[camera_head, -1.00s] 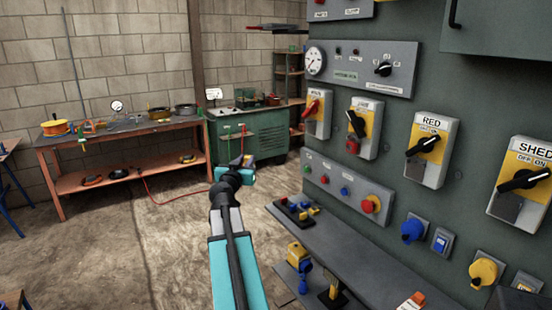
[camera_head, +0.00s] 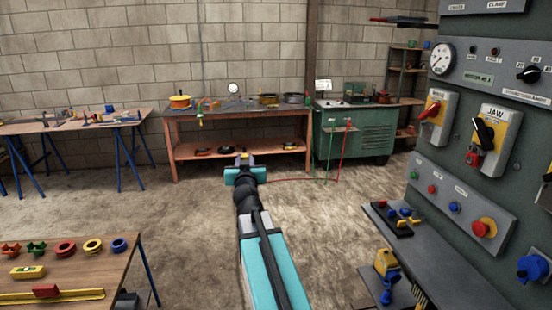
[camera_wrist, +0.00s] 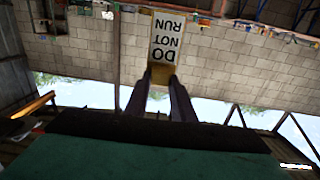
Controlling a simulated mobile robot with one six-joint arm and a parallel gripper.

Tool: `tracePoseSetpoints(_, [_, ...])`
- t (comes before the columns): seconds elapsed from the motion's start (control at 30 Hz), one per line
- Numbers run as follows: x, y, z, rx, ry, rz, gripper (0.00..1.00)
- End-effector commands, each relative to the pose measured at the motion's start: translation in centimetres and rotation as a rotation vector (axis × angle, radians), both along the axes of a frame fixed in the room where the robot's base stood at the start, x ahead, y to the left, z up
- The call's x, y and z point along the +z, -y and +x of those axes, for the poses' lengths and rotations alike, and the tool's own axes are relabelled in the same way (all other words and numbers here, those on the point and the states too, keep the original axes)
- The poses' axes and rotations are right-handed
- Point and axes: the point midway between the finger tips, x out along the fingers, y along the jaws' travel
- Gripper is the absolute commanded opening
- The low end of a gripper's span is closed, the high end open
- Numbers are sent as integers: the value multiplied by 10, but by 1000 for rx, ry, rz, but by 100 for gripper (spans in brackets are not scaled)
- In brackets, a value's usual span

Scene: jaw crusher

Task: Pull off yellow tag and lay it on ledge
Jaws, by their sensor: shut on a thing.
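My gripper (camera_wrist: 161,82) is shut on the yellow tag (camera_wrist: 167,38), seen in the wrist view. The tag has a white face reading "DO NOT RUN", upside down in this view, and sticks out beyond the fingertips. In the head view my gripper (camera_head: 244,163) is in mid-air over the open floor, well left of the control panel, and the tag is too small to make out clearly. The grey ledge (camera_head: 445,270) runs below the panel at the lower right. A block with coloured pieces (camera_head: 398,217) lies on its far end.
The control panel (camera_head: 466,205) stands at the right, with a red padlock (camera_head: 474,157) on the JAW switch. A workbench (camera_head: 240,112) and a green cabinet (camera_head: 355,140) stand by the back wall. A wooden table (camera_head: 70,270) with coloured rings is at the lower left.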

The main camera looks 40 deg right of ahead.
Motion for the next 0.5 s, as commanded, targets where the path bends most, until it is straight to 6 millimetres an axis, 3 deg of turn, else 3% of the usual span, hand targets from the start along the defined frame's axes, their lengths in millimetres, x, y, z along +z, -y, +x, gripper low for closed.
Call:
tracePoseSetpoints(0.1, [2, -47, 18, 82, 0, 1, 1])
tracePoseSetpoints(0.5, [10, -183, 53, 311, 2, 1, 1])
